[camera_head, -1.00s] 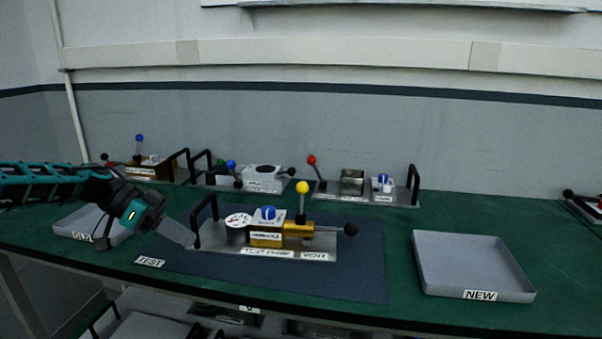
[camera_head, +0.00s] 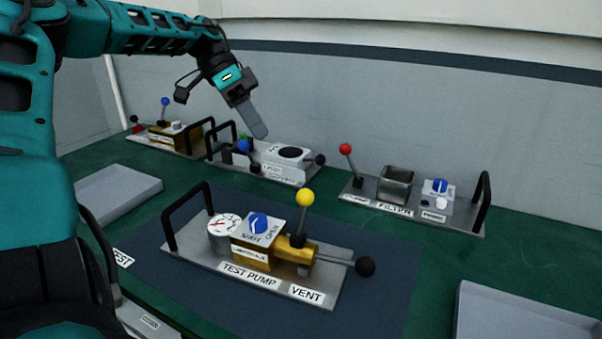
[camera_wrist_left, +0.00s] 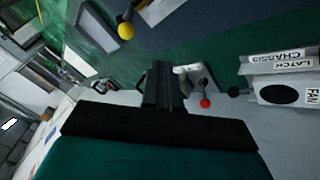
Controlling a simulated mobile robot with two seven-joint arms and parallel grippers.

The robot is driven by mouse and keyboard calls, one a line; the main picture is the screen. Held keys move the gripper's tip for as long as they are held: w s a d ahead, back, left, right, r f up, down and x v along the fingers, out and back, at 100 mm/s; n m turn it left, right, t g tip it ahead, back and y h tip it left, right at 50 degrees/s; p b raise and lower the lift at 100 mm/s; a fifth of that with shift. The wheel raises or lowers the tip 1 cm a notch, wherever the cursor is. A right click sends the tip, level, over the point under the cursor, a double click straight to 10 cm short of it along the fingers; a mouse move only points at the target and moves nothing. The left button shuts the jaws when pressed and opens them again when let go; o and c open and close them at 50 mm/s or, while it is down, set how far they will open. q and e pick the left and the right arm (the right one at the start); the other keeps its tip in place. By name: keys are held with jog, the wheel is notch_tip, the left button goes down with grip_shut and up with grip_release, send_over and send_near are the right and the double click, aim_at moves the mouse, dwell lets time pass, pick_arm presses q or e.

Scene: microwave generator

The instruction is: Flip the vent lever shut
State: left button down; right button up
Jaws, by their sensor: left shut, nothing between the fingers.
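The test pump (camera_head: 205,254) stands on a dark mat in the head view, with a gauge, a blue knob and a brass block. A lever with a black ball (camera_head: 365,266) sticks out to the right, close to the VENT label (camera_head: 306,294). A lever with a yellow ball (camera_head: 305,198) stands upright on the brass block, and the yellow ball also shows in the left wrist view (camera_wrist_left: 126,31). My left gripper (camera_head: 261,133) is shut and empty, raised behind the test pump, apart from both levers. In the left wrist view its fingers (camera_wrist_left: 161,85) are together. My right gripper is not in view.
The latch unit (camera_head: 290,172) and a brass unit stand at the back left. The filter unit (camera_head: 455,226) with a red-ball lever (camera_head: 345,149) stands at the back right. Grey trays lie at left (camera_head: 120,190) and right (camera_head: 520,318). Black handles stand up on the units.

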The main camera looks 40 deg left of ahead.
pick_arm(q)
send_near(302, 211)
jog(key=w+f, duration=0.4)
jog(key=shift+s+d+f, duration=0.15)
jog(key=shift+d+f, duration=0.05)
jog(key=shift+d, duration=0.3)
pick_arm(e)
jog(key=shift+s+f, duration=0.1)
pick_arm(q)
jog(key=shift+a, duration=0.1)
